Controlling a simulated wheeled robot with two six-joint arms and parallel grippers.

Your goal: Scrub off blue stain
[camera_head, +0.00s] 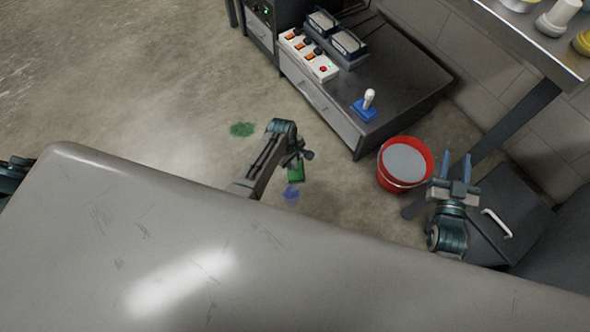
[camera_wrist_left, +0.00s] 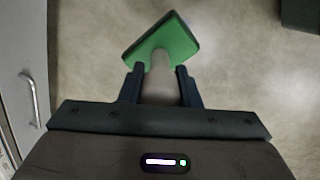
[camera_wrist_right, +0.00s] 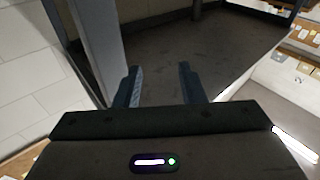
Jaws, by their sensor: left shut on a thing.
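The blue stain (camera_head: 291,194) is a small patch on the concrete floor in the head view. My left gripper (camera_head: 301,160) is above the floor just beyond it. It is shut on the pale handle of a green scrubber (camera_head: 297,172). In the left wrist view the green scrubber head (camera_wrist_left: 163,42) shows tilted beyond the fingers of the left gripper (camera_wrist_left: 161,83). I cannot tell whether the scrubber touches the floor. My right gripper (camera_head: 456,170) is open and empty near the red bucket; its spread fingers (camera_wrist_right: 160,85) show in the right wrist view.
A green stain (camera_head: 242,129) lies on the floor left of my left arm. A red bucket (camera_head: 403,188) with grey contents stands at right. A low dark bench (camera_head: 400,92) holds a blue scrubber (camera_head: 366,105) with a white handle. Open floor lies to the left.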

